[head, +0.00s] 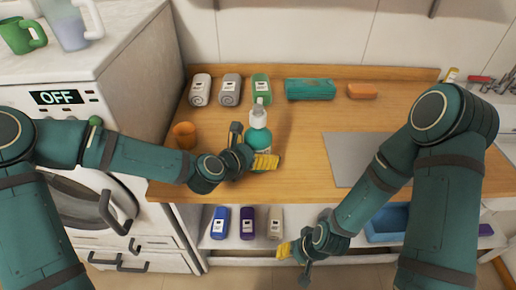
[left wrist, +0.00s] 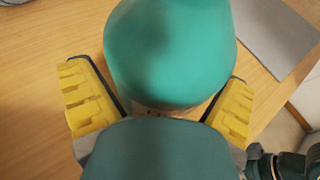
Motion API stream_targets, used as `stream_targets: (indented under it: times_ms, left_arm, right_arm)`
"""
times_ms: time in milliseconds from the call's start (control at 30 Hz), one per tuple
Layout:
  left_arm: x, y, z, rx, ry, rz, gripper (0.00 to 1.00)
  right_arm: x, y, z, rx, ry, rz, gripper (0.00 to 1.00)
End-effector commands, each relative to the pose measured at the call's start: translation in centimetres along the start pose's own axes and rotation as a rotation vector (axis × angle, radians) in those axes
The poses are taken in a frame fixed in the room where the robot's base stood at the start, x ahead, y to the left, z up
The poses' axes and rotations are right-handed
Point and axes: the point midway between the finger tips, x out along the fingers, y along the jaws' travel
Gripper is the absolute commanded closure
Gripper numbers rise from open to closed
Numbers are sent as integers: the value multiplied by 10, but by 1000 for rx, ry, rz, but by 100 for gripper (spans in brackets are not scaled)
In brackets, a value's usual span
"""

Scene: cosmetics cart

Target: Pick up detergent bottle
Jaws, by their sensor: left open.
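The teal detergent bottle (head: 258,139) with a white top (head: 258,115) stands upright on the wooden counter, left of its middle. My left gripper (head: 251,153) is low at the bottle, and its hand hides the bottle's lower part. In the left wrist view the teal bottle (left wrist: 170,50) lies between the two spread yellow fingers of the gripper (left wrist: 158,100). A gap shows on each side, so the gripper is open around the bottle. My right gripper (head: 290,254) hangs low in front of the counter, apart from the bottle; its jaw opening is unclear.
An orange cup (head: 185,134) stands left of the bottle. A grey plate (head: 352,158) lies to the right. Small bottles (head: 247,223) stand on the lower shelf.

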Motion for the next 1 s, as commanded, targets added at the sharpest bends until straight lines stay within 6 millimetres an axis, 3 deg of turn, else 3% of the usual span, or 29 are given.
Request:
stream_targets:
  times_ms: [67,267,667,1000]
  left_arm:
    - [0,0,0,0,0,0,0]
    - [0,0,0,0,0,0,65]
    - [-4,0,9,2,-3,2,66]
    - [-27,1,64,4,-4,3,66]
  right_arm:
    - [0,0,0,0,0,0,53]
    - [0,0,0,0,0,0,53]
    - [-3,-1,0,0,-1,0,53]
    - [-21,-8,2,1,-9,-1,53]
